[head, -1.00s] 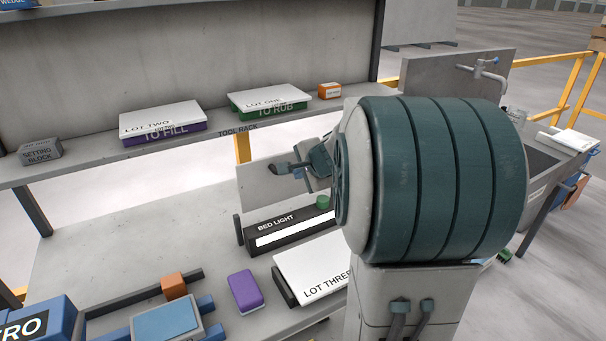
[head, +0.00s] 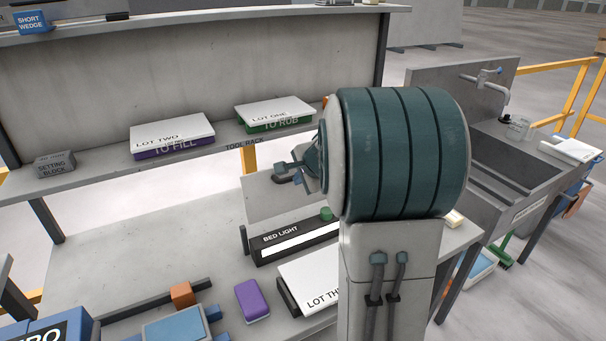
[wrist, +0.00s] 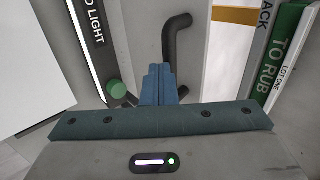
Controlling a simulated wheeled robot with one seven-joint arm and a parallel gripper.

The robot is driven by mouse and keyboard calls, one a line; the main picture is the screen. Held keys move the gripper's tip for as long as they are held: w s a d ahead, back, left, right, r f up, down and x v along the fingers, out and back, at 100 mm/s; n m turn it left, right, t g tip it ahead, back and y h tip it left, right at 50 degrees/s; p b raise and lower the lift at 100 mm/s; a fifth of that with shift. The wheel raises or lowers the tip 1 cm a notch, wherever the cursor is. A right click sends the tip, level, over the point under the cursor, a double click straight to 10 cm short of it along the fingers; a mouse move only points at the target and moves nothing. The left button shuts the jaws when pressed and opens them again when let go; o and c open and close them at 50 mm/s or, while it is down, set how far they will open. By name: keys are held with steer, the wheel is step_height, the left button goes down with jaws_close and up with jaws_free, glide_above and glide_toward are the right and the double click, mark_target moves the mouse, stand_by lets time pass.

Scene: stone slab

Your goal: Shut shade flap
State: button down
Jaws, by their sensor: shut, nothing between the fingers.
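A grey upright panel, which I take as the shade flap (head: 262,202), stands behind the bed light (head: 290,243); my arm hides its right part. In the wrist view the grey flap (wrist: 225,70) carries a dark bent bar handle (wrist: 178,42). The bed light (wrist: 97,35) is a black housing with a white strip and a green knob (wrist: 118,90), left of my fingers. My gripper (head: 283,170) is at the flap's upper part. Its blue fingers (wrist: 160,70) are shut and empty, close to the handle's lower end in the wrist view; I cannot tell whether they touch.
The tool rack (head: 90,166) runs above the bench with lot two (head: 172,135), lot one (head: 273,114) and a setting block (head: 55,164). Lot three (head: 310,285) and a purple block (head: 252,300) lie in front of the bed light. A sink (head: 500,165) stands right.

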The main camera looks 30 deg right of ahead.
steer(key=w+f, duration=0.1)
steer(key=w, duration=0.7)
steer(key=w+f, duration=0.2)
steer(key=w, duration=0.6)
steer(key=shift+w+a+f, duration=0.3)
steer(key=shift+a, duration=0.05)
steer(key=shift+d, duration=0.1)
steer(key=shift+r, duration=0.1)
stand_by(0.7)
